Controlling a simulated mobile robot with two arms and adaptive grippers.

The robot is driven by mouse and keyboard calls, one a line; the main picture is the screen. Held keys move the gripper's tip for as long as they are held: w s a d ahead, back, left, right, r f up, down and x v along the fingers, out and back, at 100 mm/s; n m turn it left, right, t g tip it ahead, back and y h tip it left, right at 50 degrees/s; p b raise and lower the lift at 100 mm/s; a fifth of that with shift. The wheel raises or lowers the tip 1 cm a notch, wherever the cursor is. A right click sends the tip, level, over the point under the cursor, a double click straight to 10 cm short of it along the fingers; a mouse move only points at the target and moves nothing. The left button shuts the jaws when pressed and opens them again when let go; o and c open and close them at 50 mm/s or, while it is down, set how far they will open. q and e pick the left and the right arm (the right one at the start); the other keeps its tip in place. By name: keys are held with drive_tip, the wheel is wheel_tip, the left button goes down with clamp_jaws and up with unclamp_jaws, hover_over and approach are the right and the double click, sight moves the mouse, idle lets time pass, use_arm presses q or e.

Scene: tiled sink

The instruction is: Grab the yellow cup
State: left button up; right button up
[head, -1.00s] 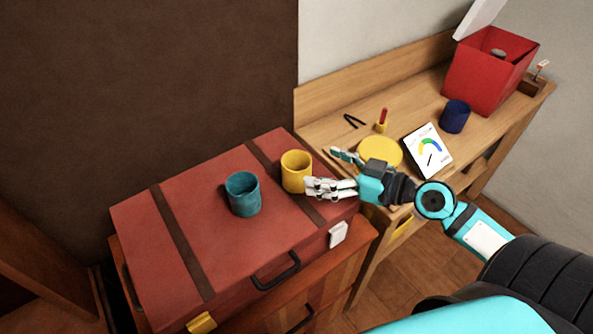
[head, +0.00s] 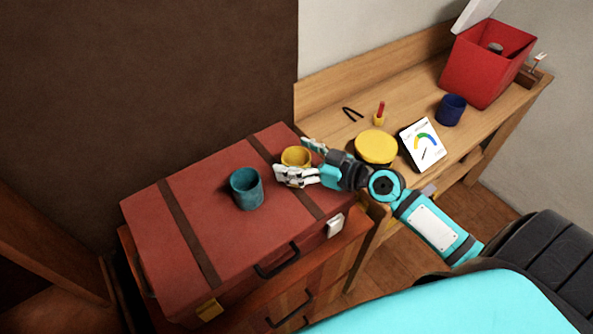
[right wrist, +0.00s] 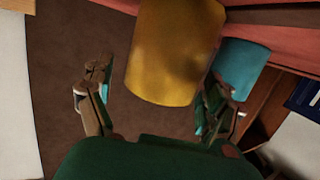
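The yellow cup (head: 296,155) stands on the red suitcase (head: 190,262), near its right end. It also shows in the right wrist view (right wrist: 174,55), large and between the open fingers. My right gripper (head: 296,160) is open around the cup, with one finger at its near side and one at its far right side. In the right wrist view my right gripper (right wrist: 160,100) shows a finger at each side; the right finger is close to the cup, the left one is apart from it. Contact cannot be told. My left gripper is not in view.
A teal cup (head: 247,189) stands left of the yellow cup, close to my right gripper. A wooden desk at the right bears a yellow round object (head: 376,147), a card with a gauge (head: 423,144), a blue cup (head: 451,110) and a red box (head: 487,70).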

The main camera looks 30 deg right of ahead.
drive_tip(key=c, duration=1.2)
drive_tip(key=shift+r, duration=0.1)
